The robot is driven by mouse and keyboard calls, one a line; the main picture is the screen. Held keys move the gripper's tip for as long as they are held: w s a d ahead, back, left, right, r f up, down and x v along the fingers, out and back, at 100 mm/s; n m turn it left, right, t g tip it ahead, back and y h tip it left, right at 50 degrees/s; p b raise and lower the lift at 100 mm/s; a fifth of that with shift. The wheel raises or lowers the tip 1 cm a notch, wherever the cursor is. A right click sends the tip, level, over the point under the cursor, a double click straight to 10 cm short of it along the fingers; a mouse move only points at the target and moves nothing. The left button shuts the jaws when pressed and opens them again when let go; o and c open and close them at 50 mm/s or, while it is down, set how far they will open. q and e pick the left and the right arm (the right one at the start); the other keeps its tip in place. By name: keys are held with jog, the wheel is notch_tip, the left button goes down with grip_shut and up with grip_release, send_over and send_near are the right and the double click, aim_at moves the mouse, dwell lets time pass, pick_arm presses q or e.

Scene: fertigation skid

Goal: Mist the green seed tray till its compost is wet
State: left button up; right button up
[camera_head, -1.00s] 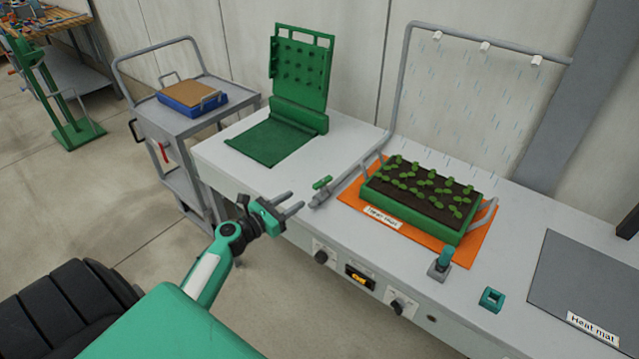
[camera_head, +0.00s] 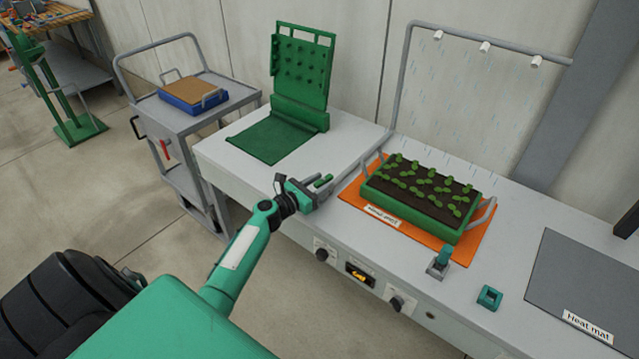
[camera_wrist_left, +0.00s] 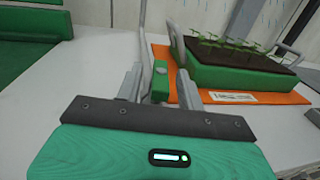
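The green seed tray (camera_head: 408,212) stands on an orange mat (camera_head: 470,250) on the bench. It holds dark brown compost (camera_head: 425,199) with several seedlings, and also shows in the left wrist view (camera_wrist_left: 225,81). Thin blue mist streaks fall behind and over it from white nozzles (camera_head: 484,47) on a grey pipe frame (camera_head: 404,75). My left gripper (camera_head: 323,186) is at the small green valve lever (camera_head: 325,179) at the pipe's low end. In the left wrist view the lever (camera_wrist_left: 160,82) stands between the two fingers, with gaps beside it, so the gripper looks open. My right gripper is out of view.
A green upright plate with pegs (camera_head: 302,70) stands at the bench's back left. Front right are a small knob post (camera_head: 440,262), a teal square block (camera_head: 489,297) and a grey heat mat (camera_head: 590,275). A trolley (camera_head: 180,125) with a blue tray stands left.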

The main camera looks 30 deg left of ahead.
pick_arm(q)
jog(key=shift+c, duration=0.5)
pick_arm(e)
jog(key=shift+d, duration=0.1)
pick_arm(q)
grip_shut()
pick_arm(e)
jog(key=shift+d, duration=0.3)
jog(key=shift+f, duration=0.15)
